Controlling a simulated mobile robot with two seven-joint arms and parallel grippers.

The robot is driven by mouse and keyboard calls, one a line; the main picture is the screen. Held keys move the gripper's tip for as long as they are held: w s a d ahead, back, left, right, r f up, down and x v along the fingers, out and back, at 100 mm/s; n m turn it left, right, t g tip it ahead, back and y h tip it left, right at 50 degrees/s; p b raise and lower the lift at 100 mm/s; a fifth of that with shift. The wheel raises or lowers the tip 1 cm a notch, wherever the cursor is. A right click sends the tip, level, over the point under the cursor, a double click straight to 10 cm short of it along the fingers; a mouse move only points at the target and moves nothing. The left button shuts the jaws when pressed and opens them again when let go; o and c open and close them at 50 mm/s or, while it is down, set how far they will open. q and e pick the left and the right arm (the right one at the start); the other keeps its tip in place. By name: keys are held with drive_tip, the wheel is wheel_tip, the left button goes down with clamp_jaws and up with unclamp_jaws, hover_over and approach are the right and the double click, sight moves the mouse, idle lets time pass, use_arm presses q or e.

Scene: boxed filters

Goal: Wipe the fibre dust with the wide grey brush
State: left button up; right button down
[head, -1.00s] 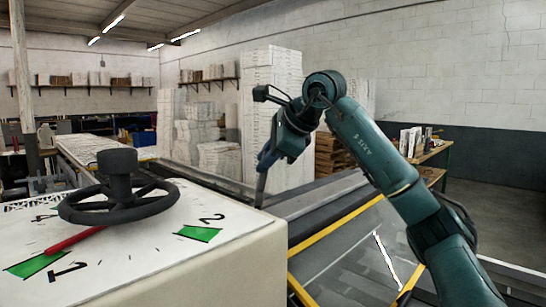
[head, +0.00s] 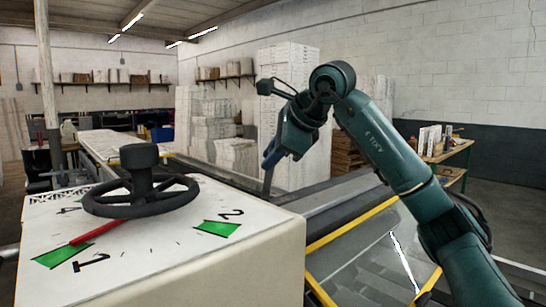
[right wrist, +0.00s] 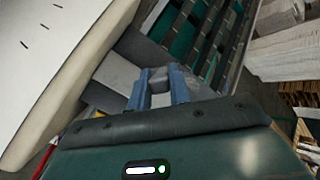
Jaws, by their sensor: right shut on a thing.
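My right gripper (head: 271,160) points down beyond the right side of the white dial housing. It is shut on a grey thing, which looks like the wide grey brush (head: 268,182), seen as a narrow strip below the fingers. In the right wrist view the two blue fingers of the right gripper (right wrist: 158,88) have a grey piece of the brush (right wrist: 158,74) between them. The brush's lower end is partly hidden by the housing edge, and I cannot tell whether it touches anything. I cannot make out the fibre dust. My left gripper is not in view.
The white housing (head: 270,245) with a black handwheel (head: 140,195), red pointer and green marks fills the near left. White stacked boxes (head: 300,100) stand behind. A bench (head: 450,152) stands at the far right.

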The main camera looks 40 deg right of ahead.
drive_tip(key=shift+r, duration=2.75)
drive_tip(key=shift+r, duration=1.5)
drive_tip(key=w+d+r, duration=0.1)
drive_tip(key=w+d, duration=0.1)
drive_tip(key=d, duration=0.5)
drive_tip(key=w+d+r, duration=0.2)
drive_tip(key=w+d, duration=0.1)
drive_tip(key=d, duration=0.4)
drive_tip(key=shift+s+a+f, duration=0.1)
drive_tip(key=shift+s+f, duration=0.05)
drive_tip(key=shift+f, duration=1.1)
drive_tip(key=shift+s+a+f, duration=0.1)
drive_tip(key=shift+f, duration=1.15)
